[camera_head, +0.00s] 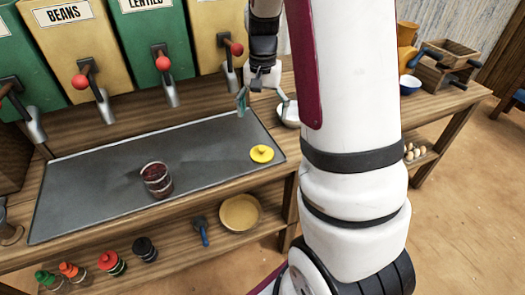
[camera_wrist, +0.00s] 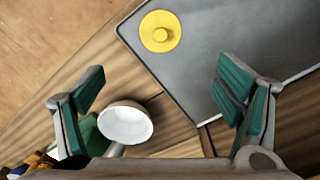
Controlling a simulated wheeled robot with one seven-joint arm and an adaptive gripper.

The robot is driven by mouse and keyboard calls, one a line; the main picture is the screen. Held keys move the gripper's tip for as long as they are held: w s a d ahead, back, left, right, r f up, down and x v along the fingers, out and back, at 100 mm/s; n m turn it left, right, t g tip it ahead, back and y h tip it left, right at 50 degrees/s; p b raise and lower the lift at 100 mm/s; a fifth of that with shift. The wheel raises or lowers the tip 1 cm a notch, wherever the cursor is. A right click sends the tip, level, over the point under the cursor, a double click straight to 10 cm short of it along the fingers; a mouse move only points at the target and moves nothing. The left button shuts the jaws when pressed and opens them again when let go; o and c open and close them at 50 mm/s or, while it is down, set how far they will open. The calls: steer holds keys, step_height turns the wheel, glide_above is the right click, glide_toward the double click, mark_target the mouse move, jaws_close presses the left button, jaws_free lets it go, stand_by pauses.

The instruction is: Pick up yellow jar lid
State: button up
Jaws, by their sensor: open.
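The yellow jar lid (camera_head: 261,154) is a flat round disc with a small raised knob. It lies knob up on the grey metal tray (camera_head: 110,184), near the tray's right end. In the wrist view the lid (camera_wrist: 160,32) is at the top centre, beyond the fingertips. My gripper (camera_head: 264,106) is open and empty, above and behind the lid in the head view. In the wrist view its two green-padded fingers (camera_wrist: 165,92) stand wide apart with nothing between their pads. Nothing covers the lid.
A jar with dark red contents (camera_head: 156,179) stands on the tray. Dispensers with red-knobbed taps (camera_head: 162,72) line the back.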

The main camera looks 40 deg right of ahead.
mark_target(262, 147)
step_height(262, 147, down, 14)
steer(key=shift+w+r+b, duration=0.1)
steer(key=shift+r+b, duration=0.05)
steer(key=shift+b, duration=0.25)
steer(key=shift+c, duration=0.3)
steer(key=c, duration=0.8)
